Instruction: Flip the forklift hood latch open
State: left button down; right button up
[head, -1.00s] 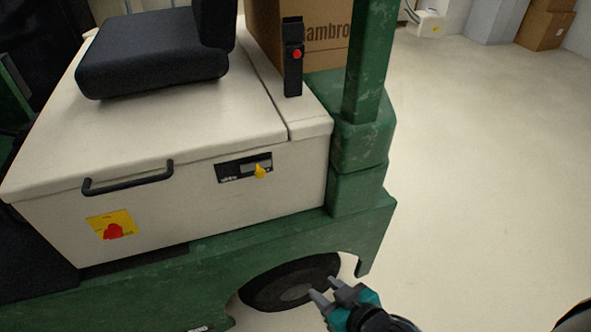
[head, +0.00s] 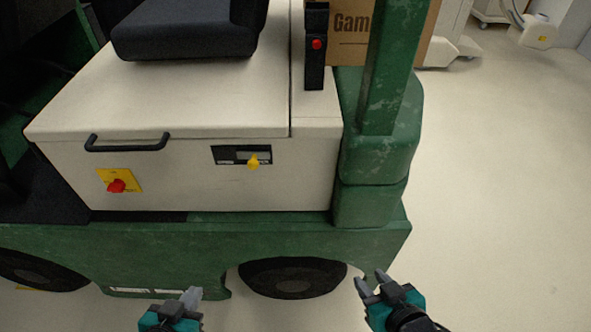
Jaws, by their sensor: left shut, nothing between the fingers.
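The forklift's cream hood (head: 190,95) is closed, with a black handle (head: 127,143) on its front edge. A small yellow latch-like piece (head: 253,162) sits at the lower edge of a dark panel (head: 226,153) on the front face; I cannot tell for certain that it is the hood latch. My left gripper (head: 191,295) is shut and empty, low in front of the green chassis. My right gripper (head: 372,282) is open and empty, beside the rear wheel at the right. Both are below the panel and apart from it.
A red knob on a yellow plate (head: 127,183) is left of the panel. A black seat (head: 185,35) is on the hood. A green post (head: 392,70) rises at the right, with a cardboard box (head: 346,40) behind. The floor (head: 500,190) at right is clear.

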aim_at(253, 164)
jog(key=l, duration=0.7)
jog(key=i+l, duration=0.1)
jog(key=l, duration=0.65)
